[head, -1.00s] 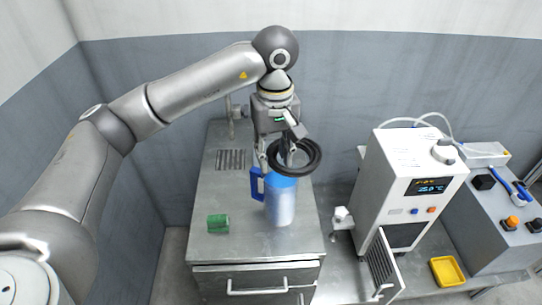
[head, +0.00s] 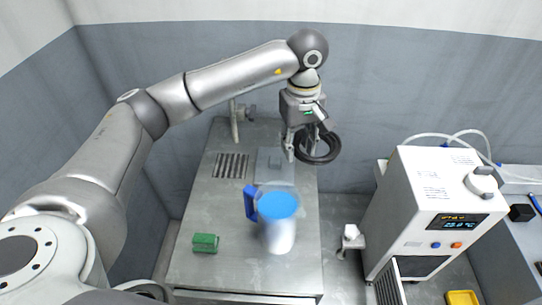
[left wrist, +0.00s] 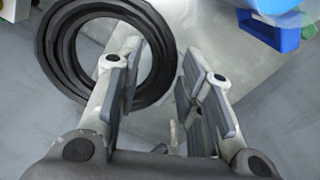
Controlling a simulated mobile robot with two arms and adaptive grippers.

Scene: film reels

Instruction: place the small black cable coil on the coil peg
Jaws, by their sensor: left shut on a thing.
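The small black cable coil (head: 336,148) is a dark ring held by my left gripper (head: 290,150) above the back right of the metal counter. In the left wrist view the coil (left wrist: 52,55) hangs at the left finger of my left gripper (left wrist: 160,75), and that finger overlaps the ring. The gripper is shut on the coil. A thin upright post with a short side piece (head: 235,122) stands at the counter's back left; it may be the coil peg, but I cannot be sure. It is left of the coil, well apart. My right gripper is not in view.
A jug with blue lid and handle (head: 279,237) stands on the counter (head: 215,215), in front of the gripper. A green block (head: 205,243) lies front left. A white machine (head: 420,205) with its front door open stands right. The counter's left middle is clear.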

